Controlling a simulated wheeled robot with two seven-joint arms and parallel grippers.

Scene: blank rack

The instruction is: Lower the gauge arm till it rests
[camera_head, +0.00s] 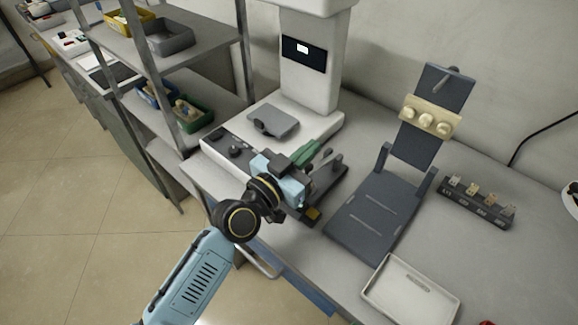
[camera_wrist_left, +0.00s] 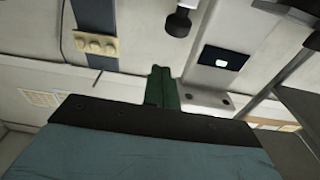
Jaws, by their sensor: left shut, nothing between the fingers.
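My left gripper (camera_head: 306,153) reaches in over the machine's front area, its green fingers together and empty. It also shows in the left wrist view (camera_wrist_left: 162,88), with the fingers pointing away from the camera. Just to its right a slim grey lever (camera_head: 322,160), which may be the gauge arm, slants up from a dark fixture (camera_head: 331,183). I cannot tell whether it touches the fingers. My gripper and wrist hide part of the fixture. A dark round-ended piece (camera_wrist_left: 178,22) hangs in at the top of the left wrist view. My right gripper is out of view.
The white machine (camera_head: 318,65) with a small display stands behind. A dark hinged stand (camera_head: 375,212) with a cream knobbed block (camera_head: 430,116) is to the right. A blank rack (camera_head: 475,203) and a white tray (camera_head: 411,292) lie farther right. Shelves (camera_head: 185,50) stand left.

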